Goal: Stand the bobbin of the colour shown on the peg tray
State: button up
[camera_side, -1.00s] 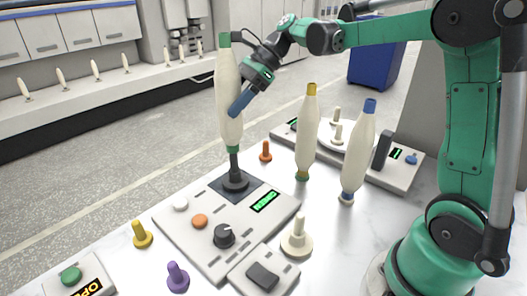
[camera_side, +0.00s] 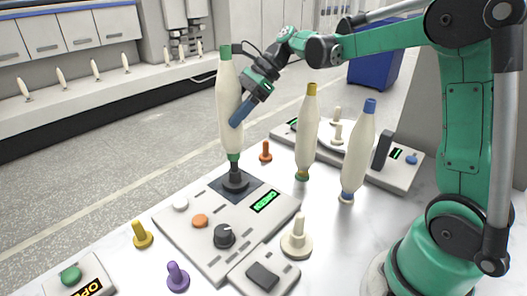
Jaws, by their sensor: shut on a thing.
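The green-tipped bobbin (camera_side: 229,100) is cream and upright, with its green foot right at the black peg (camera_side: 235,178) on the grey peg tray (camera_side: 174,226). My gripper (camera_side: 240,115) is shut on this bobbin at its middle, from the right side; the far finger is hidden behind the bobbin. A small display (camera_side: 265,201) on the tray is lit green. A yellow-tipped bobbin (camera_side: 307,135) and a blue-tipped bobbin (camera_side: 357,155) stand upright on the white table to the right.
Orange (camera_side: 265,152), yellow (camera_side: 142,235) and purple (camera_side: 177,277) small pegs stand around the tray, and a cream peg (camera_side: 297,238) at its right. A second grey panel (camera_side: 400,172) lies behind the bobbins. A green button (camera_side: 71,276) is at the front left.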

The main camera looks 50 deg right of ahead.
jog(key=shift+f, duration=1.4)
jog(key=shift+f, duration=0.1)
jog(key=o, duration=1.4)
jog(key=shift+o, duration=0.2)
jog(key=s+d+r+n+t+h, duration=0.35)
jog(key=s+d+n+h, duration=0.2)
jog(key=n+h, duration=0.7)
jog(key=s+a+f+n+y, duration=0.4)
jog(key=s+a+n, duration=0.3)
jog(key=n, duration=0.3)
jog(key=shift+s+f, duration=0.15)
jog(key=shift+s, duration=0.05)
